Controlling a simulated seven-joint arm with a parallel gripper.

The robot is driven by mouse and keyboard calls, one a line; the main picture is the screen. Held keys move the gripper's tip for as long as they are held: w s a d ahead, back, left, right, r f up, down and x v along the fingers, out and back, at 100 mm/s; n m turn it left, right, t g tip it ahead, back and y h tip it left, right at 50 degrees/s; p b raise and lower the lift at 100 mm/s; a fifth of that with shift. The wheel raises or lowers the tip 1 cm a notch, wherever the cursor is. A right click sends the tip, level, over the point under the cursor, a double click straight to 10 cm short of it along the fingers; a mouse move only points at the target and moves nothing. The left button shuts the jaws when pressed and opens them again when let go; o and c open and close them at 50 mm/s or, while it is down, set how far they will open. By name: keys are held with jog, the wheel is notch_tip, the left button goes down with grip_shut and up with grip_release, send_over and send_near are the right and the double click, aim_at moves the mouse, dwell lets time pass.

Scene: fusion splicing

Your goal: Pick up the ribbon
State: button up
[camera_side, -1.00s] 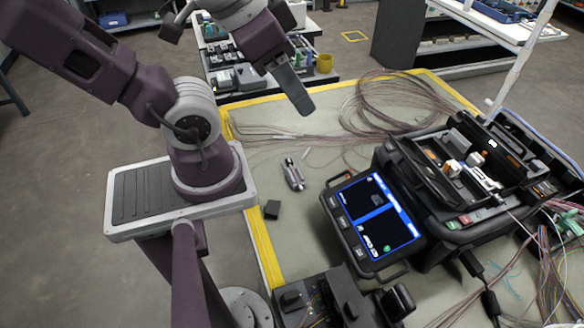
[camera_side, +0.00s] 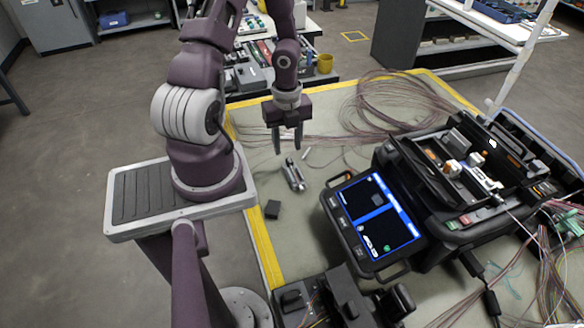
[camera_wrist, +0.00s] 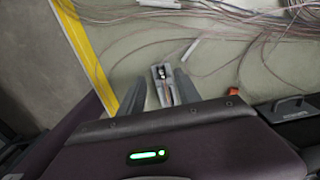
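Thin brown-pink fibre strands lie on the mat; they run across it into a loose coil (camera_side: 385,105) at the back, and strands (camera_wrist: 215,15) also cross the top of the wrist view. I cannot tell which of them is the ribbon. My gripper (camera_side: 288,152) points down over the left part of the mat, left of the coil, with its two fingers apart and nothing between them. In the wrist view my gripper (camera_wrist: 161,92) is open, and a small grey tool (camera_wrist: 164,82) lies on the mat beyond, seen between the fingertips.
The grey tool (camera_side: 293,175) and a thin white stick (camera_side: 306,155) lie on the mat (camera_side: 320,120). A small black block (camera_side: 272,209) lies nearer. A black splicer with a lit screen (camera_side: 375,220) stands at right. Yellow tape (camera_side: 262,245) marks the mat's edge.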

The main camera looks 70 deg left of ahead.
aim_at(289, 159)
jog(key=f, duration=0.3)
jog(key=shift+d+f, duration=0.3)
jog(key=shift+w+a+f, duration=0.1)
jog(key=shift+a+f, duration=0.1)
jog(key=shift+f, duration=0.15)
grip_shut()
